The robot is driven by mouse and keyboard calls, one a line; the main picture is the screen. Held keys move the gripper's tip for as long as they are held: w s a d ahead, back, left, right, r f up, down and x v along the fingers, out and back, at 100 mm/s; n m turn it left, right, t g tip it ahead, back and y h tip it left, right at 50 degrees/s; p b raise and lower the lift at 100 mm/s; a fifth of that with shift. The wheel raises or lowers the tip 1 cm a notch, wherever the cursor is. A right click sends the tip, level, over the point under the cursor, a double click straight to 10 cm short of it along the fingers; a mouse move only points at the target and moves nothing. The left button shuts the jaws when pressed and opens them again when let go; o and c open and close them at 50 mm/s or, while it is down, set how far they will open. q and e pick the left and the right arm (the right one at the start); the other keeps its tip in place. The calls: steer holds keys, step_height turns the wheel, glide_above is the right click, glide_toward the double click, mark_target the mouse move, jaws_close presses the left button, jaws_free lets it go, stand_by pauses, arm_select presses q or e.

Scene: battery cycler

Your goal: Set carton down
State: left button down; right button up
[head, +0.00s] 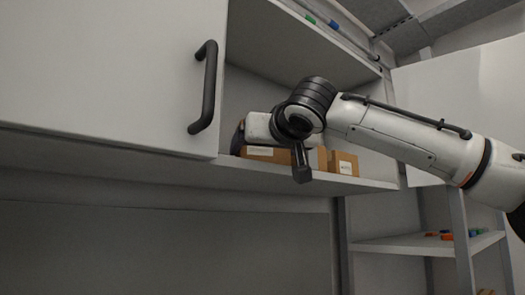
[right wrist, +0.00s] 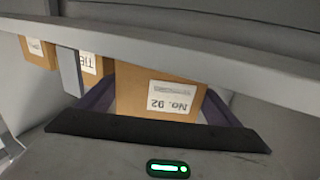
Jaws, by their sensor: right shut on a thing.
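A brown carton with a white label reading "No. D2" (right wrist: 150,92) sits between the two purple fingers of my right gripper (right wrist: 160,104) in the right wrist view, its label upside down there. The gripper is shut on it. In the head view this carton (head: 266,154) shows low in the open cabinet, partly hidden by my right gripper (head: 240,140). It is at the level of the cabinet's bottom shelf (head: 290,172); whether it touches the shelf I cannot tell. My left gripper is not in view.
Other labelled cartons (head: 343,163) stand to the right on the shelf. A white cabinet door with a black handle (head: 205,87) is close on the left. An upper shelf (head: 300,40) is above my arm. A lower rack (head: 430,242) holds small coloured things.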

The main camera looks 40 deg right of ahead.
steer(key=shift+f, duration=0.15)
steer(key=o, duration=1.1)
steer(key=shift+s+a, duration=0.1)
steer(key=shift+s, duration=0.1)
steer(key=b+v, duration=0.2)
steer(key=v, duration=0.9)
steer(key=shift+s+a, duration=0.1)
steer(key=shift+s, duration=0.2)
